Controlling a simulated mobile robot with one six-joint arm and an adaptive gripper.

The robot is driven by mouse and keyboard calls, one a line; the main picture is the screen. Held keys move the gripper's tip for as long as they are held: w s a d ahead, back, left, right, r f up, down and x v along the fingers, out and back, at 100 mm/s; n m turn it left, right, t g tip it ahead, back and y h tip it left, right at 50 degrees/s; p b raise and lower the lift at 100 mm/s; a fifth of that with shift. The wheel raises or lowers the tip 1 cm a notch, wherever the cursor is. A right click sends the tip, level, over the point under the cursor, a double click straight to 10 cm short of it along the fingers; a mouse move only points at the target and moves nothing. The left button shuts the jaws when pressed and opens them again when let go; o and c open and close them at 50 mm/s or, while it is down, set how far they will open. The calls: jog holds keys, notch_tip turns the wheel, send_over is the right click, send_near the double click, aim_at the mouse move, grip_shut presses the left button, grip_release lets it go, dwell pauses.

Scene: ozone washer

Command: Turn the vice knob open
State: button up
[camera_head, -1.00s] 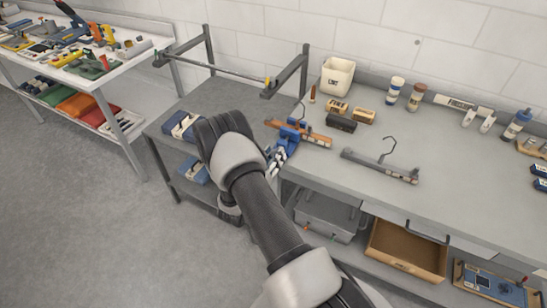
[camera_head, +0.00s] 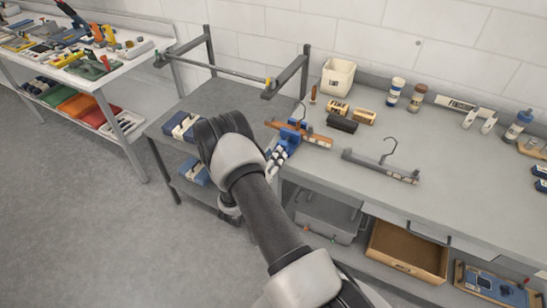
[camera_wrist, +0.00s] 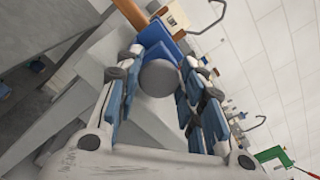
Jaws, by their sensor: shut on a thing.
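In the wrist view, the blue vice body (camera_wrist: 157,43) lies just beyond the round grey vice knob (camera_wrist: 160,78). My gripper (camera_wrist: 160,84) has a blue-padded finger on each side of the knob and is shut on it. In the head view, my gripper (camera_head: 276,158) is at the front of the vice, partly covered by my arm. The knob is hidden there.
A white bin (camera_head: 338,76) and several small blocks and bottles stand behind. A lower grey table (camera_head: 215,100) with a metal rail frame (camera_head: 285,77) adjoins at left.

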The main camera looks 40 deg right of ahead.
jog(key=o, duration=1)
jog(key=shift+o, duration=0.2)
